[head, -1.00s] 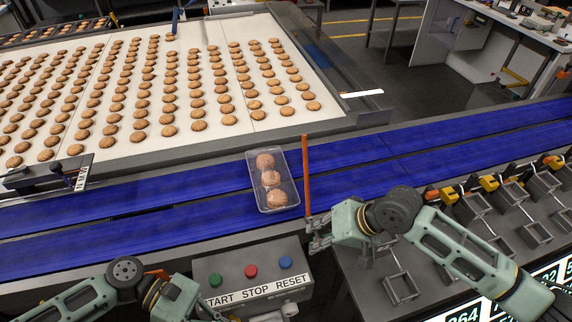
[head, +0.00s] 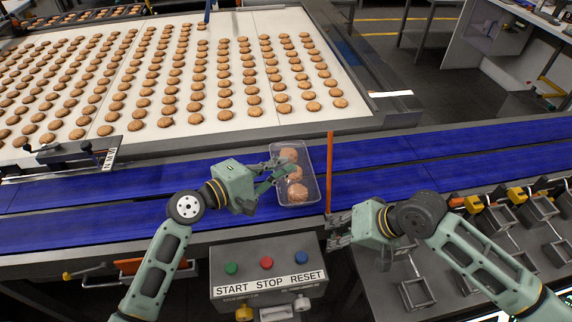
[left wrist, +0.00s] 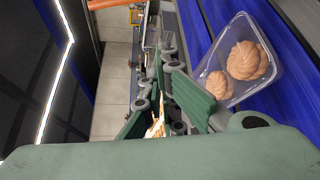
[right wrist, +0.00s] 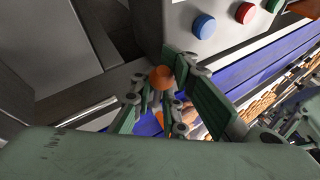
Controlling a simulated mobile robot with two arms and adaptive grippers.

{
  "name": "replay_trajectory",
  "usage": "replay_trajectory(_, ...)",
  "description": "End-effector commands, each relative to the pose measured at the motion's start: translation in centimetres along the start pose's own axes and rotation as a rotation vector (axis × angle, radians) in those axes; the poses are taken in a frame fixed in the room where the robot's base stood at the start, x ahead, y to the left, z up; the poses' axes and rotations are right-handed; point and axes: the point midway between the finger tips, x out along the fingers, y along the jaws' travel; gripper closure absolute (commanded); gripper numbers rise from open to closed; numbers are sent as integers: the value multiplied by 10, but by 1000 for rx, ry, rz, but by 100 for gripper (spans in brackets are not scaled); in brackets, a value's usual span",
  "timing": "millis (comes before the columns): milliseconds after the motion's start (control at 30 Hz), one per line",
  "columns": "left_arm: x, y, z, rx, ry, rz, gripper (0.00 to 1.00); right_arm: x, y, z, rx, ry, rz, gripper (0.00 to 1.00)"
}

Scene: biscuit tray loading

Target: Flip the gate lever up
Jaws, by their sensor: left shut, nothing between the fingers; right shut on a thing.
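An orange bar (head: 330,172) shows across the blue belt, just right of a clear tray (head: 312,190) with several biscuits. The lever's round orange end (right wrist: 162,77) is between the fingers of my right gripper (right wrist: 158,95) in the right wrist view. My right gripper (head: 334,232) is shut on it at the belt's near edge, by the bar's lower end. My left gripper (head: 282,171) is shut and empty at the tray's left side, its fingers hiding part of the tray in the head view. The tray also shows in the left wrist view (left wrist: 240,98).
A control box (head: 267,289) with green, red and blue buttons stands in front of the belt (head: 110,230). A white table (head: 225,120) full of biscuits lies behind it. Several metal frames (head: 415,291) stand at the right.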

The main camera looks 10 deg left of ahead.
Motion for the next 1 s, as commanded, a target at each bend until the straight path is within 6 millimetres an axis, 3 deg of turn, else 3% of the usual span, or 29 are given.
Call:
replay_trajectory(400, 82, 1, 2, -3, -4, -1, 100, -1, -3, -1, -4, 3, -7, 100)
replay_trajectory(700, 67, -1, 35, -3, -4, -1, 100, -1, -3, -1, -3, 4, -6, 100)
replay_trajectory(1000, 65, 0, 39, -2, -3, -2, 100, -1, -3, -1, -4, 4, -7, 100)
